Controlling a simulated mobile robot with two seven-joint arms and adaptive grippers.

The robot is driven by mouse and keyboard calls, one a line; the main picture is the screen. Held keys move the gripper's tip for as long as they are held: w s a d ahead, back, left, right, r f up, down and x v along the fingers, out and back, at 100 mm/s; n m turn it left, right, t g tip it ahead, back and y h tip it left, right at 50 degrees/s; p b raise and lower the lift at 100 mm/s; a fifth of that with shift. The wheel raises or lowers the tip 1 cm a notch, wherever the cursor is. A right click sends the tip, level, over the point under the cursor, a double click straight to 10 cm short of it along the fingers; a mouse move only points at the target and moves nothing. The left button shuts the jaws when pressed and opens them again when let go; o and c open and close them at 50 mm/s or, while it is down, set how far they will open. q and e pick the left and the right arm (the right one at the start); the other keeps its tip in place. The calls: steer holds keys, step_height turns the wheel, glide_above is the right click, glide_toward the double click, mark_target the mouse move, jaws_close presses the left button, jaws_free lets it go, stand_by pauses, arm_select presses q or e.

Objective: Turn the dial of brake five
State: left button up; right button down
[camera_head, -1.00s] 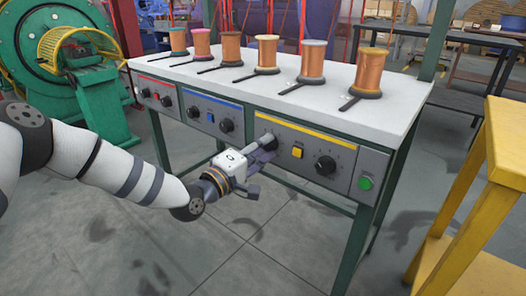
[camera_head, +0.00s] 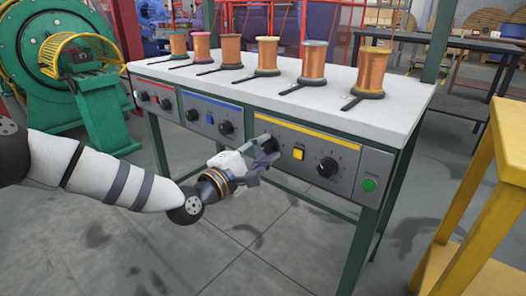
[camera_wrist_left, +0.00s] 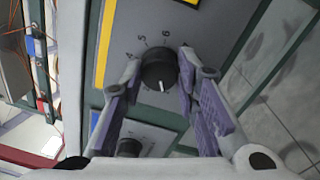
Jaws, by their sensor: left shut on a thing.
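The dial of brake five (camera_head: 270,141) is the left black knob on the yellow-striped panel (camera_head: 312,155), partly hidden by fingers in the head view. In the left wrist view the black dial (camera_wrist_left: 160,70) sits between the fingertips, beside printed numbers including 5 and 6; its white mark points towards the picture's bottom. My left gripper (camera_head: 266,151) is at the panel front, its fingers on either side of the dial. In the left wrist view the gripper (camera_wrist_left: 158,68) is shut on it. My right gripper is not in view.
Right of the dial are a yellow button (camera_head: 298,153), another black dial (camera_head: 327,167) and a green button (camera_head: 369,184). The blue-striped panel (camera_head: 208,115) is to the left. Spools stand on the white tabletop (camera_head: 225,86). A yellow stand (camera_head: 480,200) is at the right.

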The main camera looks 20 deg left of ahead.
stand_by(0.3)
arm_select(q)
steer(key=o, duration=1.2)
steer(key=shift+c, duration=0.2)
steer(key=v, duration=1.2)
steer(key=shift+s+d, duration=0.1)
